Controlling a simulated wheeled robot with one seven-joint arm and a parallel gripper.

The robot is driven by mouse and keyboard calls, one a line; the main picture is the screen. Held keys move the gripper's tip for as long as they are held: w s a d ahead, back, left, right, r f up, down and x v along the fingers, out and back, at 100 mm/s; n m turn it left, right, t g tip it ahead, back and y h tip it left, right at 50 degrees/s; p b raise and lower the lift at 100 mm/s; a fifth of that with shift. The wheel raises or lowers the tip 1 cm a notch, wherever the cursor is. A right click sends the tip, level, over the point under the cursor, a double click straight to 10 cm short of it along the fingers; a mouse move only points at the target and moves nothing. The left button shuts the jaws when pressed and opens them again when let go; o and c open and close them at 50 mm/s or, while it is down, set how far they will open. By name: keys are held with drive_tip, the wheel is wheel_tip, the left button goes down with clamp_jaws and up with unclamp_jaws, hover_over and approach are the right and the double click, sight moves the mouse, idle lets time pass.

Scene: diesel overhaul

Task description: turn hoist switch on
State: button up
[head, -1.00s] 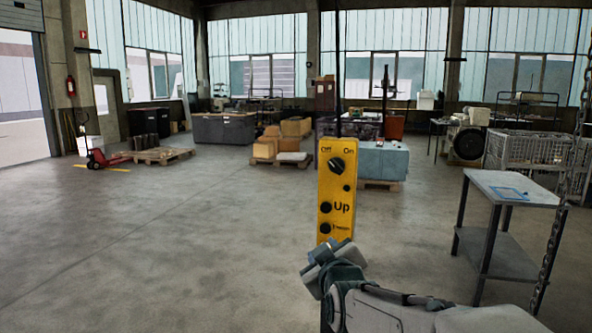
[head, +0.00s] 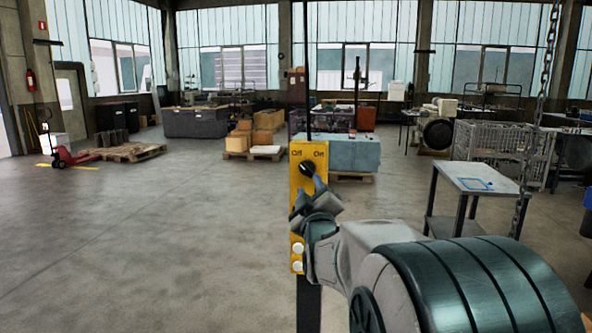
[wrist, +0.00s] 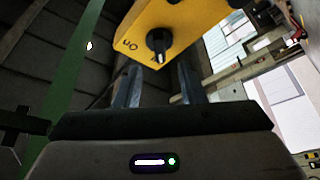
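The yellow hoist pendant (head: 296,215) hangs upright in the head view, with a black rotary switch (head: 306,167) near its top between the Off and On labels. My gripper (head: 318,184) is just below the switch and hides the pendant's middle. In the wrist view, the pendant (wrist: 190,22) is above my gripper (wrist: 160,76). Its two fingers are apart with nothing between them. The switch (wrist: 157,42) lies just beyond the fingertips, roughly centred on the gap, and appears apart from them. A white mark shows on the knob's lower end.
Two round pale buttons (head: 297,257) sit low on the pendant. A grey metal table (head: 475,182) stands at right, with a hanging chain (head: 521,205) beside it. A pallet with boxes (head: 253,153) is further back.

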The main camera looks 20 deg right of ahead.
sight(306, 171)
drive_tip(key=p+x, duration=0.2)
drive_tip(key=x, duration=0.4)
drive_tip(key=shift+w, duration=0.2)
clamp_jaws()
